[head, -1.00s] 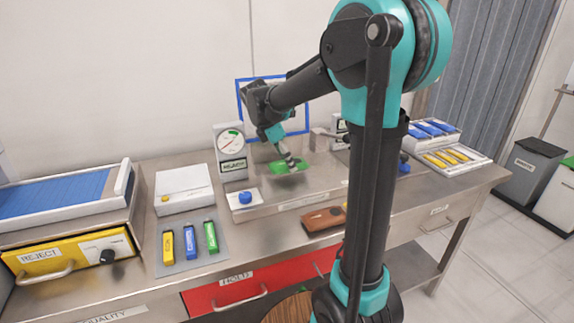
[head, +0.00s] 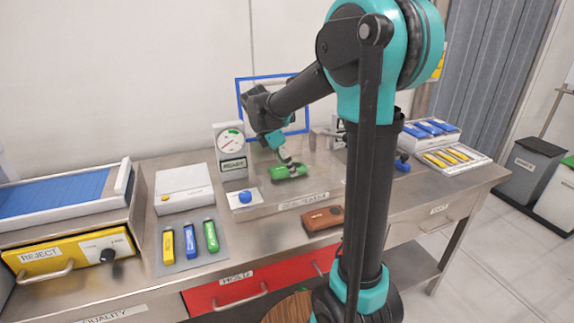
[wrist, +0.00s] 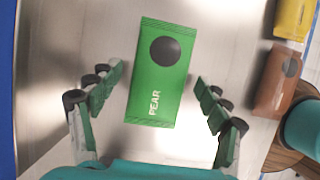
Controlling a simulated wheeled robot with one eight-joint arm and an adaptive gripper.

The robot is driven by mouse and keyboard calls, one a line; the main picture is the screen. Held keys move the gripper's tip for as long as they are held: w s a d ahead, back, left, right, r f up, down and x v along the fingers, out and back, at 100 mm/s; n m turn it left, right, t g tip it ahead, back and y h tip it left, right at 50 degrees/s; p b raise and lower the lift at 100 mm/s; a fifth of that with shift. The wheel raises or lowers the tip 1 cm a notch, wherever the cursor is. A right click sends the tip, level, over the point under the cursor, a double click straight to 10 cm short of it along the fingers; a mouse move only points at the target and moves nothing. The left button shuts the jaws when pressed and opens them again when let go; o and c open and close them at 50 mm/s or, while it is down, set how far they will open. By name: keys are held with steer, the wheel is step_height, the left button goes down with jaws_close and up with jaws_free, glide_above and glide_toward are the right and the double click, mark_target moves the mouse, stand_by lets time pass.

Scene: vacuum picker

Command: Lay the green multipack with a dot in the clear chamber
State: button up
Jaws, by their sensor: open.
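The green multipack (wrist: 160,75) lies flat on bare metal in the wrist view, with a dark round dot and the word PEAR on it. In the head view it (head: 289,172) is on the steel bed of the gauge station, in front of a blue-framed clear panel (head: 240,100) that stands upright. I take this bed and panel as the clear chamber; its side walls are hard to make out. My gripper (wrist: 158,105) is open, its fingers apart on either side of the pack in the wrist view. In the head view my gripper (head: 286,157) is just above the pack.
A gauge (head: 230,140) and a blue knob (head: 245,196) are left of the pack. A brown pack (head: 323,218) lies in front, and a yellow pack (wrist: 294,18) shows near it in the wrist view.

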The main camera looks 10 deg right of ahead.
steer(key=v, duration=1.2)
steer(key=shift+r, duration=0.2)
steer(key=shift+d, duration=0.1)
